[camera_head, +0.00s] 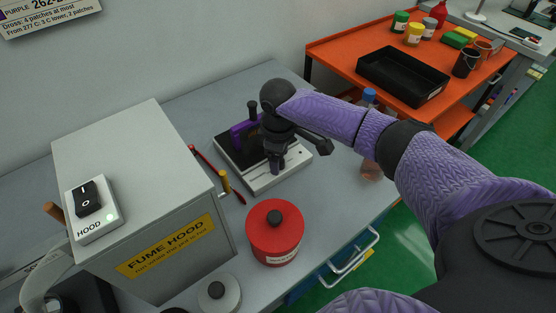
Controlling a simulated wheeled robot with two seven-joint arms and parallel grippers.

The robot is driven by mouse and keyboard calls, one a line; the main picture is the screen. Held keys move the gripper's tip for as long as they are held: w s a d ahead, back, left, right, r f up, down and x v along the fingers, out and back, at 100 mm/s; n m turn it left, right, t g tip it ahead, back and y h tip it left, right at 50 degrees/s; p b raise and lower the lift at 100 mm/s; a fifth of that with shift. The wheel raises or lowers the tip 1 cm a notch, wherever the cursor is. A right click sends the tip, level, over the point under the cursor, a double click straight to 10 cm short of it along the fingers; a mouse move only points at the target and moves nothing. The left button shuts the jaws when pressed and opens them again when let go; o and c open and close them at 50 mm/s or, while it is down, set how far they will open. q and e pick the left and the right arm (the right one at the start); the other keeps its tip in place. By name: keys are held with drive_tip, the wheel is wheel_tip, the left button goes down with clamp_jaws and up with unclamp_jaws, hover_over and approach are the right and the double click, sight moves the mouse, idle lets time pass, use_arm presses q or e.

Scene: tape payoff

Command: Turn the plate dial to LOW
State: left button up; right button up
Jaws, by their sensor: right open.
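The plate (262,183) is a low unit with a black top and a white front panel, standing on the grey bench. A purple piece with a black knob (252,109) stands on its black top. My right gripper (276,167) points down over the white front panel, its fingertips close to the panel. It is open; the gap between the fingers is hard to make out. I cannot see the dial clearly; the gripper covers part of the panel, and no LOW mark is readable. I cannot tell whether the fingers touch anything. My left gripper is not in view.
The grey fume hood box (135,185) stands left, with a HOOD switch (88,200) on top. A red canister (275,232) stands in front of the plate. A red-handled tool (216,172) lies between hood and plate.

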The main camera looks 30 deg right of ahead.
drive_tip(key=shift+f, duration=0.3)
clamp_jaws()
